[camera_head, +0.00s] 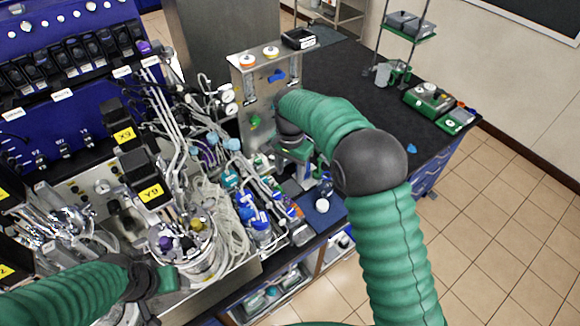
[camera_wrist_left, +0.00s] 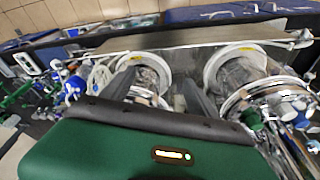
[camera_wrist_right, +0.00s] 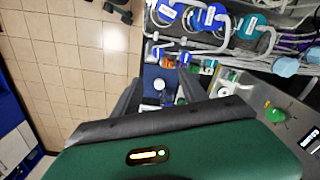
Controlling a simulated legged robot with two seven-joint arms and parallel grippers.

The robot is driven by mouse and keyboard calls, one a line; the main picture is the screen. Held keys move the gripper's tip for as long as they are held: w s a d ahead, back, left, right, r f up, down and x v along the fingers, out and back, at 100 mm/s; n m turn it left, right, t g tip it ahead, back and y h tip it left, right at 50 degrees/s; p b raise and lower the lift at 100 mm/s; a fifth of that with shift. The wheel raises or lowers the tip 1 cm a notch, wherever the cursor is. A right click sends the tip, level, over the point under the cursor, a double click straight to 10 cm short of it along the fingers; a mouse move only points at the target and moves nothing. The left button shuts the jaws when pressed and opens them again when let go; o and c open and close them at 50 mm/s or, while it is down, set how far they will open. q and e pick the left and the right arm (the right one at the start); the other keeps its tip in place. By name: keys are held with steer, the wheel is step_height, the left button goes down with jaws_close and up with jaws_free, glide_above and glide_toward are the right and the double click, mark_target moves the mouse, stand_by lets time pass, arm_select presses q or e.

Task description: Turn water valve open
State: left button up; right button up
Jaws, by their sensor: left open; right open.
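A metal panel (camera_head: 262,95) stands on the black bench. It carries a blue valve handle (camera_head: 277,76) near its top and a green knob (camera_head: 255,121) lower down. No readable label shows which is the water valve. The green knob also shows at the right in the right wrist view (camera_wrist_right: 276,114). My right gripper (camera_head: 303,178) is open and empty, in front of and below the panel, apart from both handles; its fingers (camera_wrist_right: 157,85) point towards small bottles and tubing. My left gripper (camera_wrist_left: 158,88) is open above the two round vessels, and its fingertips are hard to make out in the head view.
Round vessels (camera_head: 188,250) with tubing stand at the lower left. Blue-headed pumps (camera_head: 257,225) and loose white tubes crowd the area left of my right gripper. A blue control cabinet (camera_head: 60,60) stands at the left.

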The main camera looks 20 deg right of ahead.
step_height(320, 180, up, 17)
steer(key=b, duration=0.2)
steer(key=shift+f+b, duration=0.15)
steer(key=shift+b, duration=0.25)
steer(key=shift+w, duration=0.1)
